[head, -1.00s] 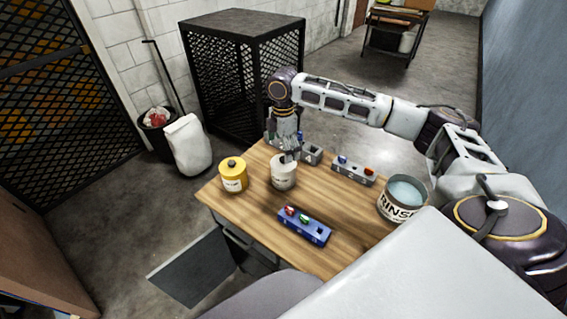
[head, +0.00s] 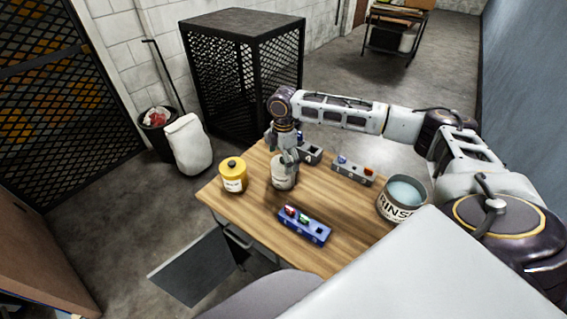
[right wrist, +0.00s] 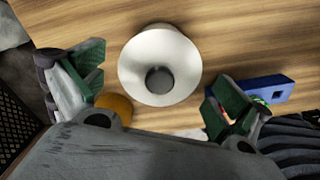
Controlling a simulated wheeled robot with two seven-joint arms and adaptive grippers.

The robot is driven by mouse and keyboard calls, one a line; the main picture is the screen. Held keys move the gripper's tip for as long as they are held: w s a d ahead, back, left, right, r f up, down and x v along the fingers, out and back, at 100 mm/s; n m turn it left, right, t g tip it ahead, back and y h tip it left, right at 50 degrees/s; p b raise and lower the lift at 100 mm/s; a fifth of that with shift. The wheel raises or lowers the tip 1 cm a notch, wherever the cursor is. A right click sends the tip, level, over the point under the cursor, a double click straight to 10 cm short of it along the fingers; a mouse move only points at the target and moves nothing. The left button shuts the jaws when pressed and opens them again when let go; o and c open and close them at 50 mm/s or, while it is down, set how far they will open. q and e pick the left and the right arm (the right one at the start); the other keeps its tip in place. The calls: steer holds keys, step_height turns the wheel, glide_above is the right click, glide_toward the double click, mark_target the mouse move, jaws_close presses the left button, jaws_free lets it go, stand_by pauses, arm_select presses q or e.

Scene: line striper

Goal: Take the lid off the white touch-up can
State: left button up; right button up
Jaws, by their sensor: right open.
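The white touch-up can (head: 283,180) stands upright on the wooden table, with its top partly hidden behind my right gripper (head: 288,157) in the head view. In the right wrist view I look down on the can's white lid (right wrist: 140,62), which has a dark round knob (right wrist: 160,80) in its middle. My right gripper (right wrist: 157,90) is open, with one green-padded finger on each side of the can and nothing held. The knob lies between the fingertips. My left gripper is not in view.
A yellow can (head: 233,179) stands left of the white can. A blue block with coloured pegs (head: 304,226) lies in front. Grey holders (head: 353,171) sit behind and right. A RINSE tub (head: 401,198) stands at the table's right.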

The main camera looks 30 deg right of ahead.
stand_by(0.3)
steer(key=c, duration=0.9)
steer(key=shift+s, duration=0.25)
steer(key=c, duration=1)
steer(key=shift+c, duration=0.2)
